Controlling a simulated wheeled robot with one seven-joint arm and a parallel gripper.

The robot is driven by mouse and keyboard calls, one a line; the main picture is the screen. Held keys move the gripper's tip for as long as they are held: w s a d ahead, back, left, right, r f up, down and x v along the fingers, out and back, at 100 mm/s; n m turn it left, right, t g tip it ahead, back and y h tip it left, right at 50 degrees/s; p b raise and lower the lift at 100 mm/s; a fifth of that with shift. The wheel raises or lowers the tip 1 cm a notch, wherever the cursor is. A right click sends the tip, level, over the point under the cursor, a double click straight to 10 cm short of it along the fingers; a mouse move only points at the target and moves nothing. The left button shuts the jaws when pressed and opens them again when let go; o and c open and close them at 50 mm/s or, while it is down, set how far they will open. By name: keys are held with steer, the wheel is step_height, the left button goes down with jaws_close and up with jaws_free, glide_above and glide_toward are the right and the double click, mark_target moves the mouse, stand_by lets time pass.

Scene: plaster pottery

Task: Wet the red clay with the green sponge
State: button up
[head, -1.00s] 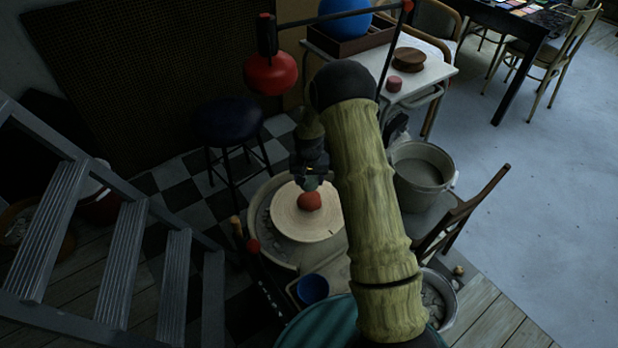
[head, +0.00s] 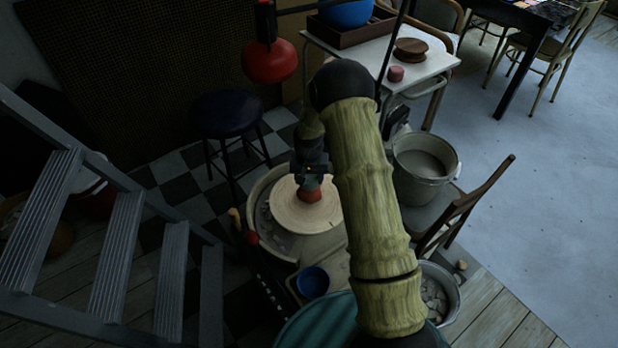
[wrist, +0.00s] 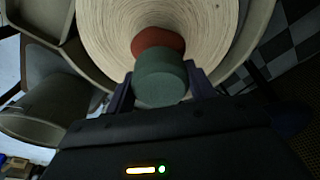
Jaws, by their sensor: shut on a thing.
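The red clay (head: 310,196) sits on the round pale wheel head (head: 288,213). My gripper (head: 312,180) is over the clay, pointing down. In the wrist view my gripper (wrist: 160,88) is shut on the green sponge (wrist: 160,84), a short dark green cylinder. The red clay (wrist: 156,41) shows just beyond the sponge, and the sponge covers part of it. The two look very close; I cannot tell for sure whether they touch. The wheel head also fills the top of the wrist view (wrist: 105,30).
A blue cup (head: 313,282) stands in front of the wheel. A grey bucket (head: 423,166) and a wooden chair (head: 465,205) are to the right. A red lamp (head: 269,62) hangs at the upper left, above a dark stool (head: 228,112). A grey ladder (head: 120,250) stands at the left.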

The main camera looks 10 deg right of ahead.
steer(key=shift+s+f+b, duration=0.1)
steer(key=shift+f+b, duration=0.2)
steer(key=shift+f, duration=0.55)
stand_by(3.6)
steer(key=shift+r, duration=0.1)
steer(key=shift+r+p, duration=3.05)
steer(key=shift+r, duration=1)
steer(key=s+r+n+p, duration=0.2)
steer(key=s+r+p, duration=0.8)
steer(key=p, duration=0.6)
steer(key=shift+s+r+n, duration=0.2)
steer(key=shift+s+n, duration=0.2)
steer(key=shift+s, duration=0.45)
